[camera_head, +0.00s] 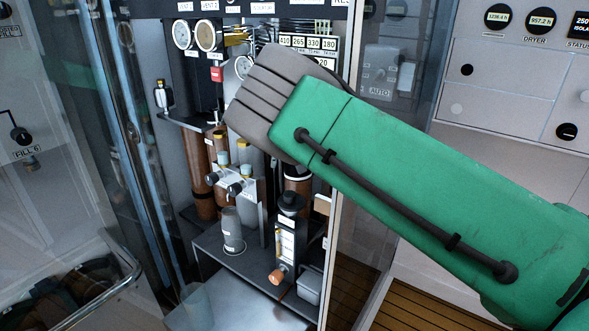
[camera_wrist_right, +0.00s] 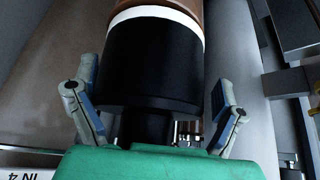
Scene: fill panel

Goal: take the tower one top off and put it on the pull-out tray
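In the right wrist view, a black tower top (camera_wrist_right: 150,65) sits on a brown tower with a white band (camera_wrist_right: 160,14). My right gripper (camera_wrist_right: 155,85) is open, with one finger on each side of the black top; I cannot tell if either finger touches it. In the head view, my green right arm hides the gripper and most of the tower. A white-banded brown tower (camera_head: 297,184) shows just below the arm. A pale flat surface (camera_head: 235,305), likely the pull-out tray, is at the bottom of the cabinet and looks bare. My left gripper is not in view.
Other brown towers (camera_head: 197,165) stand at the left inside the cabinet. A grey cylinder (camera_head: 232,230) and a flow gauge with an orange knob (camera_head: 285,250) stand on the shelf. A glass door (camera_head: 350,200) borders the right side. Gauges (camera_head: 195,36) line the top.

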